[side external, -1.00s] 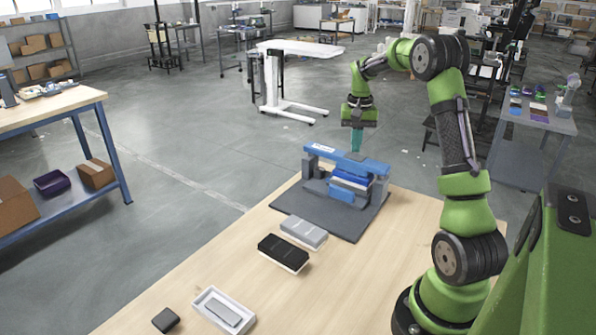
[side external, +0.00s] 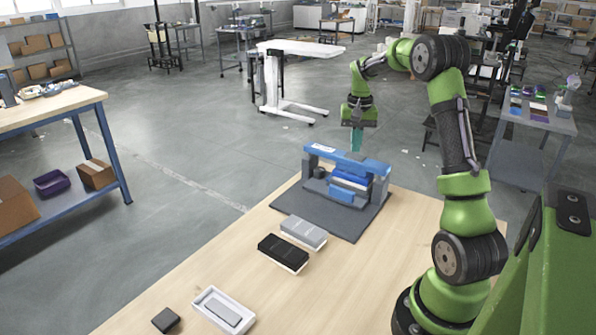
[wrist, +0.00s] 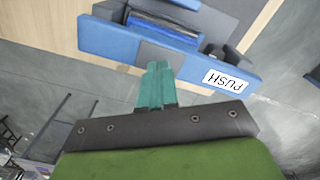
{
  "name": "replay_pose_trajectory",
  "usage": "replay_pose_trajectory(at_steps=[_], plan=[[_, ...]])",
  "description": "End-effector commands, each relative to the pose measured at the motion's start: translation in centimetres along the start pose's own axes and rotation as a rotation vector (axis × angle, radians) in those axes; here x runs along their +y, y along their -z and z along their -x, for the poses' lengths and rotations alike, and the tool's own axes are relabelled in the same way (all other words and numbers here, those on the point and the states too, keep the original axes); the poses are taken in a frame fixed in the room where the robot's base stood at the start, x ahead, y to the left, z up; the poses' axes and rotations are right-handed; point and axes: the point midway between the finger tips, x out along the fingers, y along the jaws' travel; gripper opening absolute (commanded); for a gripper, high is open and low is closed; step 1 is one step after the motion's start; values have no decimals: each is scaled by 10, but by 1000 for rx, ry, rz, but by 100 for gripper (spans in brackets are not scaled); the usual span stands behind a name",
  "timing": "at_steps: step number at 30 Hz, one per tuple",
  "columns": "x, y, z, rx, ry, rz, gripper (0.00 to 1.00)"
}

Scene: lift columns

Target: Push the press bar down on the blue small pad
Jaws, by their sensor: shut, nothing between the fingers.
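The press bar (side external: 375,166) is a blue bar across the top of a small press. Blue and grey layers (side external: 350,181) sit beneath the bar; I cannot tell which one is the small pad. My gripper (side external: 356,149) has teal fingers, shut and empty, pointing down at the bar's grey patch. In the wrist view the fingertips (wrist: 159,66) are over or beside that patch. Whether they touch the bar is not clear.
The press stands on a dark mat (side external: 340,222) on a wooden table (side external: 250,285). A grey block (side external: 303,232), a black block (side external: 283,252), a white tray (side external: 209,293) and a small dark block (side external: 166,320) lie toward the front left.

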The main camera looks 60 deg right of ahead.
Motion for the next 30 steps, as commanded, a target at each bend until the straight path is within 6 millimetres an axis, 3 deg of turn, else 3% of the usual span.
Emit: replay_pose_trajectory(at_steps=[14,30], plan=[[0,0,0,0,0,0,0],[0,0,-16,-1,-1,0,0]])
